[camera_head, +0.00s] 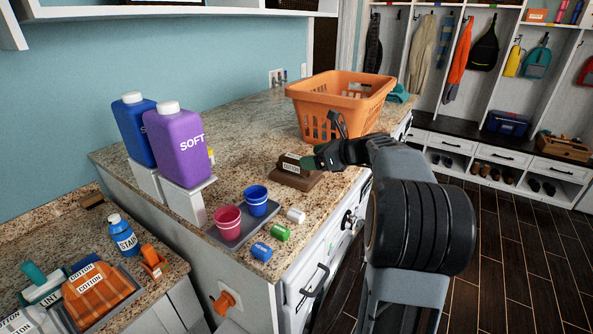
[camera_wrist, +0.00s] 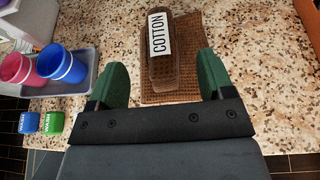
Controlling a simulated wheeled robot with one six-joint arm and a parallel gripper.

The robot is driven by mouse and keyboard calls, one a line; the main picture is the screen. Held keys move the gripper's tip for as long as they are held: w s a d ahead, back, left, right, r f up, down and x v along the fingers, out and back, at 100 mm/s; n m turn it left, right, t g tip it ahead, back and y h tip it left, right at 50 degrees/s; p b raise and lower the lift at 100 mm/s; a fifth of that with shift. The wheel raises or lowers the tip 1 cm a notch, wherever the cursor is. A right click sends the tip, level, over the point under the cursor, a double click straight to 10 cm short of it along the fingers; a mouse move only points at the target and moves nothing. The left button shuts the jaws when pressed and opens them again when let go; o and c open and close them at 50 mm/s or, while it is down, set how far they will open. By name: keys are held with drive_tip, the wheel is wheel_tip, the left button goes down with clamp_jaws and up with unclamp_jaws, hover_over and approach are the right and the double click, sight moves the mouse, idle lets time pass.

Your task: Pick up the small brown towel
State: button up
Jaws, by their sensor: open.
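The small brown towel (camera_head: 297,175) lies folded on the granite counter, with a white COTTON label on top. In the wrist view the brown towel (camera_wrist: 163,72) lies ahead of the fingers, its folded part on top of a wider flat brown woven layer. My gripper (camera_head: 318,160) reaches in from the right at the towel. In the wrist view my gripper (camera_wrist: 168,80) is open, with a green finger to the left and right of the towel's near end. The fingers look empty, and I cannot tell whether either touches the cloth.
An orange basket (camera_head: 340,100) stands behind the towel. A grey tray (camera_head: 247,228) with a pink cup (camera_head: 228,222) and a blue cup (camera_head: 256,200) lies left of it. Small containers sit near the counter edge. A purple bottle (camera_head: 178,148) stands on a white riser.

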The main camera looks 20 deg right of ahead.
sight(297, 166)
drive_tip(key=shift+p+x, duration=0.6)
drive_tip(key=shift+x, duration=2.05)
drive_tip(key=c, duration=1.2)
drive_tip(key=shift+c, duration=0.2)
drive_tip(key=shift+r, duration=0.1)
